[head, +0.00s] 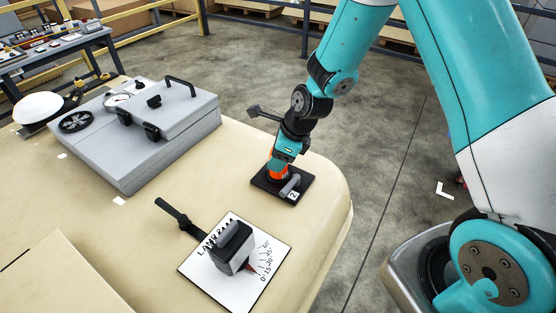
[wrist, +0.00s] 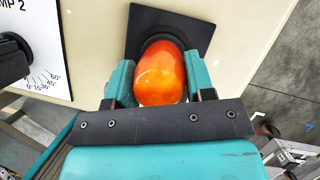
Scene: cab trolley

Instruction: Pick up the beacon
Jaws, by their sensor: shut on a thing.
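The beacon (wrist: 161,75) is a glossy orange dome. In the wrist view it sits between the two teal fingers of my gripper (wrist: 158,85), which touch it on both sides. In the head view only a small orange part of the beacon (head: 279,172) shows under my gripper (head: 284,165); the rest is hidden. My gripper is shut on the beacon. The beacon is at a square black pad (head: 264,182) near the rounded corner of the cream top. I cannot tell whether it touches the pad.
A white lamp plate (head: 200,267) with a black and grey knob is at the front. A grey case (head: 130,165) with handles and a white dome (head: 38,107) are at left. Bare cream surface (head: 150,240) lies between.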

